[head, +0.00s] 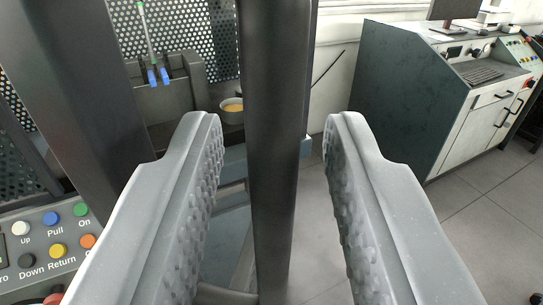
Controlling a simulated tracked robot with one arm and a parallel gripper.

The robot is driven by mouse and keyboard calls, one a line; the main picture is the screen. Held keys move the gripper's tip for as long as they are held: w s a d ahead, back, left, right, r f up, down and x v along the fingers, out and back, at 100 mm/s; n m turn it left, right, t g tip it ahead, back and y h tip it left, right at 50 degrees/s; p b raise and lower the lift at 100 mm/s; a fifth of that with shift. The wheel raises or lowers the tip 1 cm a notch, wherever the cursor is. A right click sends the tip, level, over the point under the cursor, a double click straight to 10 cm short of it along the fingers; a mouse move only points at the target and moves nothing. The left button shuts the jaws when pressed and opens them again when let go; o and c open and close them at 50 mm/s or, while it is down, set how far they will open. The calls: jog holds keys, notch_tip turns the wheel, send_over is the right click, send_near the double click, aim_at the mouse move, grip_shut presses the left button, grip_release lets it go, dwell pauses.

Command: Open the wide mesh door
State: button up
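My gripper (272,165) is open, its two grey ribbed fingers reaching forward from the bottom of the head view. A dark upright bar (276,130) stands between the fingers, with a visible gap on either side. I cannot tell whether this bar is the handle or an edge of the wide mesh door. Perforated mesh (175,28) shows at the upper left, behind the bar. More dark mesh (12,165) shows at the left edge. The lower part of the frame is partly hidden by the left finger.
A control panel (40,225) with coloured buttons is close at lower left. A thick dark post (75,85) leans across the left. Behind are a grey fixture with blue-tipped parts (157,76) and a round cup (231,110). A desk cabinet (410,95) stands right; the floor (480,215) before it is clear.

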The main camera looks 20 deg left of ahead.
jog(key=b+v, duration=0.3)
jog(key=v, duration=0.9)
jog(key=shift+s, duration=0.35)
jog(key=shift+d, duration=0.15)
